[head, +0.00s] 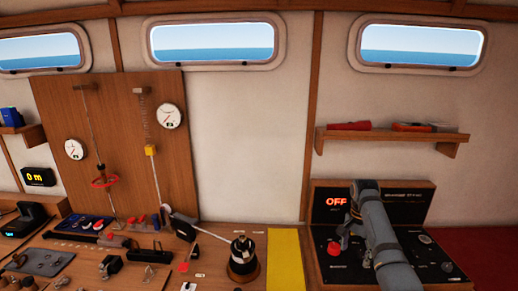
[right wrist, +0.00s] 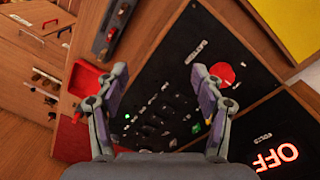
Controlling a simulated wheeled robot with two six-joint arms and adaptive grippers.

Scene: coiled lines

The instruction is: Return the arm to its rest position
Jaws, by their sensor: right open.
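My right arm (head: 385,240) rises from the lower right in the head view, in front of the black control panel. My right gripper (head: 349,228) is at the arm's left side, over the panel, and partly hidden by its own links. In the right wrist view the right gripper (right wrist: 159,71) is open, its two fingers wide apart with nothing between them. The control panel (right wrist: 165,105) lies beyond the fingers, with a red button (right wrist: 222,73) near the right finger. My left gripper is not in view.
The panel's display (head: 335,201) reads OFF. A yellow panel (head: 285,255) and a dark spool (head: 242,258) stand left of it. A wall shelf (head: 390,137) holds red items above. A red tray (right wrist: 88,80) lies beyond the left finger in the wrist view.

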